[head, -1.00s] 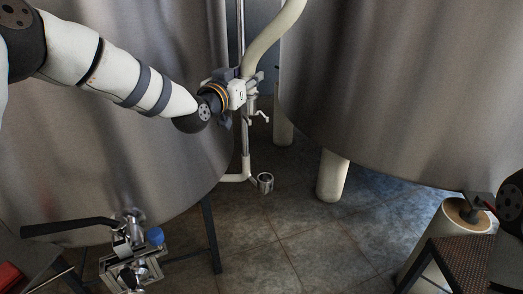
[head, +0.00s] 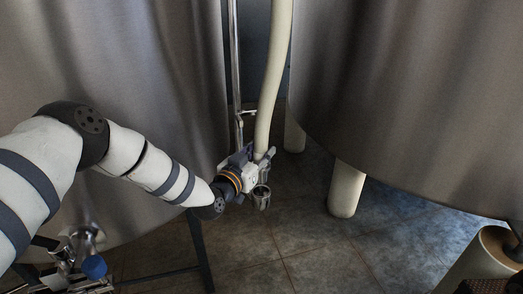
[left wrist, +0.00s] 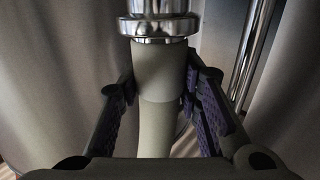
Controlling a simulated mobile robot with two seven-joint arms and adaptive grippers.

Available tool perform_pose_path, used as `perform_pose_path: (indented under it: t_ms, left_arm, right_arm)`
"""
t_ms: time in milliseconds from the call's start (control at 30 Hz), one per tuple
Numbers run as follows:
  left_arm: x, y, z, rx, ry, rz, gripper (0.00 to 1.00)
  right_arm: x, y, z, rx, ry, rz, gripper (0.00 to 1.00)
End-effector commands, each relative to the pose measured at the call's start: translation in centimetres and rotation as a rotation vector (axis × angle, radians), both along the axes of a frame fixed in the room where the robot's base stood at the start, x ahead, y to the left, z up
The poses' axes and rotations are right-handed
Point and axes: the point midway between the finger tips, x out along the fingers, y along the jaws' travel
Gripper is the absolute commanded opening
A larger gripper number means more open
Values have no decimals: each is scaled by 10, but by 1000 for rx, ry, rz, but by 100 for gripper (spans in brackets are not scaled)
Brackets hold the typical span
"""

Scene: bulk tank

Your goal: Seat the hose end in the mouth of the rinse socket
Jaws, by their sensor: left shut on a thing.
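The pale beige hose (head: 273,80) hangs down from the top of the head view into my left gripper (head: 260,168). That gripper is shut around it near its lower end. In the left wrist view the hose (left wrist: 162,110) runs between the finger pads, and a shiny metal flanged fitting (left wrist: 158,25) adjoins it at the top edge. The rinse socket, a small metal cup (head: 261,198), shows just below the gripper in the head view, partly covered by it. I cannot tell whether the hose end is above the mouth or in it. My right gripper is not in view.
Large steel tanks stand left (head: 130,70) and right (head: 420,90), with a narrow gap between. A thin upright metal pipe (head: 234,60) runs beside the hose. A pale tank leg (head: 346,190) stands right. A valve with a blue knob (head: 94,266) is lower left. Tiled floor is open below.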

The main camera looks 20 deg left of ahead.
Motion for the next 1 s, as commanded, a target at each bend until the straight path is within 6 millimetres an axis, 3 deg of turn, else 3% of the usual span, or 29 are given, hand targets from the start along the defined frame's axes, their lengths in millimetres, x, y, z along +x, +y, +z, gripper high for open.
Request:
perform_pose_path:
  t_ms: [1000]
  left_arm:
    - [0, 0, -61, 0, 1, 0, 0]
  right_arm:
    - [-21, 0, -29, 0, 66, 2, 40]
